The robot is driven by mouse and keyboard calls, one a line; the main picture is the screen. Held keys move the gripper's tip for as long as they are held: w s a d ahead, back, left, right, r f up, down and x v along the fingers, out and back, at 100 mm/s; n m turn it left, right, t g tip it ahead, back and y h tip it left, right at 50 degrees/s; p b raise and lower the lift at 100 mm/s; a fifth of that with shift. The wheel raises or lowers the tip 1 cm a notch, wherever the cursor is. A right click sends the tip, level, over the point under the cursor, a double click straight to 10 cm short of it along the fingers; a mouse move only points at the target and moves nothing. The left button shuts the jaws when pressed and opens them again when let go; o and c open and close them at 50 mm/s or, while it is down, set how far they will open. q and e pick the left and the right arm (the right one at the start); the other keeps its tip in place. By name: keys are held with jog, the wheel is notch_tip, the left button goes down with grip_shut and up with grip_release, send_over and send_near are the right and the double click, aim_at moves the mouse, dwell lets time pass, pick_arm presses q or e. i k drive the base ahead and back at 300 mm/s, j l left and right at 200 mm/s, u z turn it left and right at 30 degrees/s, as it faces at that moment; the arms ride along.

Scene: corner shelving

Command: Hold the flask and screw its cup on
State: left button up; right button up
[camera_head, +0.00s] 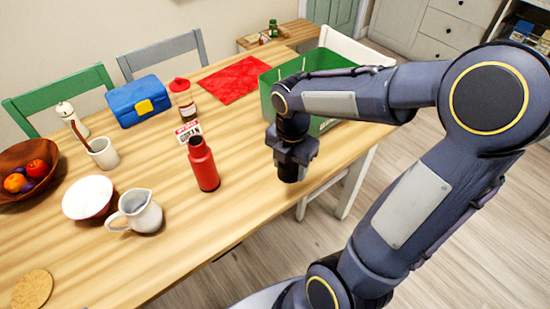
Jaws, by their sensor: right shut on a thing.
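The red flask (203,165) stands upright on the wooden table, left of my right gripper. Its narrow top shows a dark opening or stopper, with no cup over it. My right gripper (291,161) points down near the table's front edge, to the right of the flask and apart from it. It is shut on a dark, round thing, which looks like the flask's cup (290,174); the fingers and wrist hide part of it. My left gripper is not in view.
A white jug (139,212) and a bowl (89,198) stand left of the flask. A small card (188,132) and a red-capped jar (183,100) are behind it. A green crate (330,62) stands behind my right arm. The table front between jug and flask is clear.

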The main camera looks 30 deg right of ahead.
aim_at(201, 158)
jog(key=k, duration=1)
jog(key=i+l+u, duration=0.1)
jog(key=l+u, duration=0.65)
